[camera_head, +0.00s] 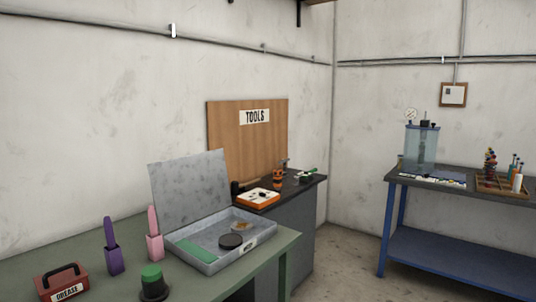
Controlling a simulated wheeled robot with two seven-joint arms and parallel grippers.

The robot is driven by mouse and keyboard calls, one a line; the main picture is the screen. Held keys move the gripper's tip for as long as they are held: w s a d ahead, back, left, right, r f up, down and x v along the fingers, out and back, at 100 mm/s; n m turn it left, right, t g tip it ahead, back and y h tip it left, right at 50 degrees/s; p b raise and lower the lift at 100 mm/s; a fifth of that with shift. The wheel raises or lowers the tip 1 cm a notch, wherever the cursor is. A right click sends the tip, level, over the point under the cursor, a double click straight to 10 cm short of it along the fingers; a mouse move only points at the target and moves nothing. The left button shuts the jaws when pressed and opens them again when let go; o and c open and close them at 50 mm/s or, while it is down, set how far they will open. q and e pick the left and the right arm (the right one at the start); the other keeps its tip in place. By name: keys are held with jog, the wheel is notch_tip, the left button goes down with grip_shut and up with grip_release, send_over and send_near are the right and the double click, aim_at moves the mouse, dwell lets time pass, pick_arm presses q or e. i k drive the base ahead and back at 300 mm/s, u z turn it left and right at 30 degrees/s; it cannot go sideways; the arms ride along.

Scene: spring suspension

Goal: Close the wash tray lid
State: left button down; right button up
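The wash tray (205,262) is a shallow grey metal box on the green table. Its lid (188,188) stands open, tilted up at the back left side of the tray. Inside the tray lie a black round piece (230,241), a small orange-brown item (241,225) and a green flat piece (195,249). Neither of my grippers shows in the head view.
On the green table (90,250) stand a red grease box (62,283), a purple holder (114,259), a pink holder (154,246) and a green-topped black object (152,283). A dark bench (300,184) with tools adjoins behind. A blue table (455,250) stands right, across open floor.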

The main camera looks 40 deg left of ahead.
aim_at(186, 189)
jog(key=z, duration=0.4)
jog(key=i, duration=1.15)
jog(key=u, duration=1.3)
